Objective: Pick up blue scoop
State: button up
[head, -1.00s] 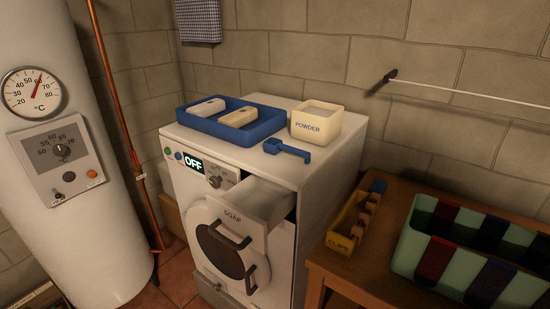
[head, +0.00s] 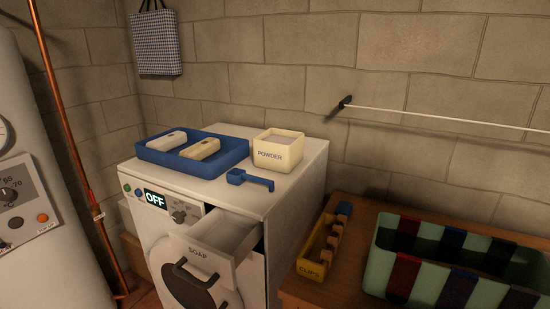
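The blue scoop (head: 250,179) lies on the white top of the washing machine (head: 293,182), near its front edge. Its small square cup is at the left and its handle points right, with a bent end. It lies in front of the cream powder box (head: 279,153) and apart from it. The blue tray (head: 222,169) is behind it to the left. My gripper is not in the head view.
The soap drawer (head: 213,245) stands pulled out below the scoop. The blue tray holds two pale bars. A wooden table (head: 299,290) at the right bears a yellow clips box (head: 311,268) and a striped basket (head: 430,268). A clothesline (head: 440,115) runs along the wall.

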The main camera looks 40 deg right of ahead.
aim_at(251, 181)
jog(key=i+j+z, duration=0.1)
jog(key=i+j, duration=0.15)
jog(key=i+j+z, duration=0.1)
jog(key=i+j, duration=0.15)
jog(key=j, duration=0.15)
jog(key=i+j+z, duration=0.1)
jog(key=i+j, duration=0.15)
jog(key=j, duration=0.15)
jog(key=i+j+z, duration=0.1)
jog(key=i+j, duration=0.15)
jog(key=j, duration=0.1)
